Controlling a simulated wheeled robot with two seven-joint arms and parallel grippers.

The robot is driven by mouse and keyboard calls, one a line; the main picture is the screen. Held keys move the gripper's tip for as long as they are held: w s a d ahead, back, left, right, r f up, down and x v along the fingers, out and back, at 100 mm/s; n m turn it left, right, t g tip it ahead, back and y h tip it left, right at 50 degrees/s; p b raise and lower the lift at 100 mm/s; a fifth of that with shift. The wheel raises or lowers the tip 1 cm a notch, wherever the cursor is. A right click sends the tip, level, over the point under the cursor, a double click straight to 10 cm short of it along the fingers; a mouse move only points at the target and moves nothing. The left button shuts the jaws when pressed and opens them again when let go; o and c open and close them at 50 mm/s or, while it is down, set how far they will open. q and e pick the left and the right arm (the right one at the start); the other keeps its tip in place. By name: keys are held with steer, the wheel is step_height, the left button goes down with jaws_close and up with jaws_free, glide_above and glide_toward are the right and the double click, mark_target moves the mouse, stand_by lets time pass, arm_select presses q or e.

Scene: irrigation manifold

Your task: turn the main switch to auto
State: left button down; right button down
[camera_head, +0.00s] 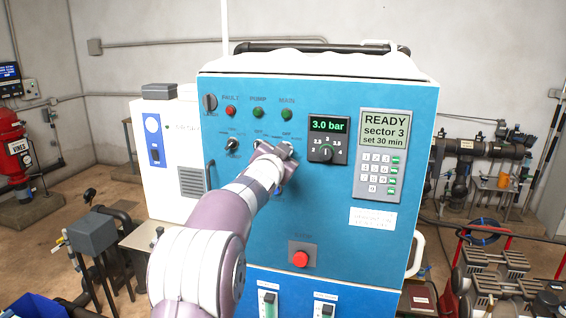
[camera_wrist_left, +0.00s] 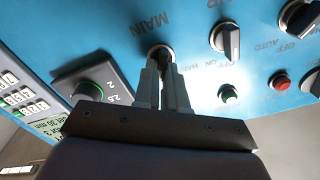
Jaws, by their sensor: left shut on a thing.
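The main switch (camera_wrist_left: 160,51) is a dark round knob on the blue panel (camera_head: 350,235), beside the label MAIN in the left wrist view. My left gripper (camera_head: 287,150) reaches up to the panel and covers most of this switch in the head view. In the left wrist view my left gripper (camera_wrist_left: 164,70) has its two grey fingers close together, shut on the knob. The fingers hide the knob's handle, so I cannot tell which position it points to. My right gripper is in neither view.
The pump switch (camera_wrist_left: 226,39) is beside my fingers, with another black switch (camera_head: 232,144) farther left. The pressure dial (camera_head: 326,152), under a 3.0 bar display, and the keypad (camera_head: 378,172) are to the right. A red button (camera_head: 301,258) sits lower on the panel.

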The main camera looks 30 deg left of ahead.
arm_select(q)
steer(key=shift+d+m+b, duration=0.1)
steer(key=shift+m+b, duration=0.6)
steer(key=shift+m, duration=0.9)
steer(key=c, duration=1.2)
jaws_free()
steer(key=shift+d, duration=0.1)
steer(key=b+v, duration=0.4)
steer(key=v, duration=0.8)
steer(key=shift+s, duration=0.4)
